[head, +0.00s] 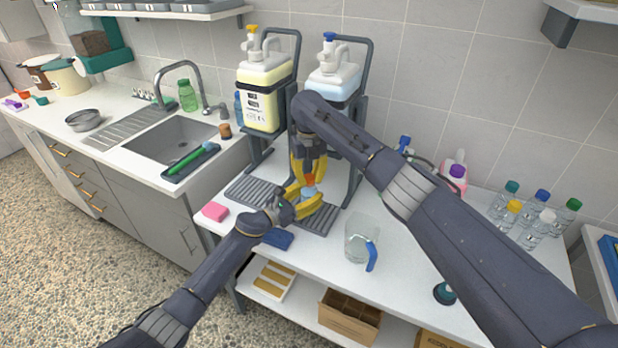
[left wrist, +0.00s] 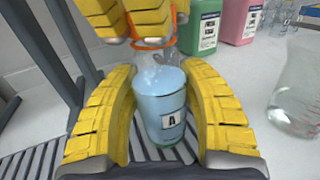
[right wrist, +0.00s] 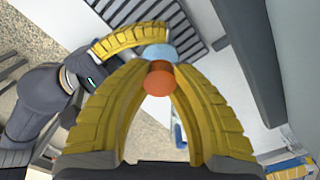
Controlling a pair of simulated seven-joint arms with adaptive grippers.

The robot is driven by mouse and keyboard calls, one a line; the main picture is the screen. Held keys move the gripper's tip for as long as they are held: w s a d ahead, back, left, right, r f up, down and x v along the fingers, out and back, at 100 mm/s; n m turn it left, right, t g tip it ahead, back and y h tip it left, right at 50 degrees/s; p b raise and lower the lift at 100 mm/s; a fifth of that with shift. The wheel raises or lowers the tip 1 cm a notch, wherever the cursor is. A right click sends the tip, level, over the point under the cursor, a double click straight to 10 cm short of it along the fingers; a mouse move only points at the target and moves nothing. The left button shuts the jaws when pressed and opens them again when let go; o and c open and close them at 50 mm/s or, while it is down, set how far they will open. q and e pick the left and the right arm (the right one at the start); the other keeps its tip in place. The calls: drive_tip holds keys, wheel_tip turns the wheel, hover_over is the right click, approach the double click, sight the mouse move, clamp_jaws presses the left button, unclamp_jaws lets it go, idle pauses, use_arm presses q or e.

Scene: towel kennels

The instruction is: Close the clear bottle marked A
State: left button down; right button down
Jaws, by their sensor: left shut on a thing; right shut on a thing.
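The clear bottle marked A (left wrist: 166,112) holds pale blue liquid and stands upright on the grey slatted drip tray (head: 322,224). My left gripper (head: 307,196) is shut around its body, one yellow finger on each side. An orange cap (right wrist: 160,80) is between the fingertips of my right gripper (head: 309,176), which reaches down from above and is shut on it. The cap is at the bottle's mouth; an orange ring (left wrist: 154,43) shows there in the left wrist view. The yellow fingers hide part of the cap, so I cannot tell how far it is seated.
Two pump jugs, yellow (head: 262,92) and pale blue (head: 333,80), stand in racks behind the tray. A pink sponge (head: 215,212), a blue cloth (head: 278,238) and a clear jug (head: 357,240) lie near the front. Several capped bottles (head: 533,222) stand at the right.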

drive_tip(key=c, duration=1.3)
unclamp_jaws()
drive_tip(key=shift+r, duration=2.25)
drive_tip(key=shift+o, duration=0.9)
drive_tip(key=shift+r, duration=1.75)
drive_tip(key=shift+f, duration=0.1)
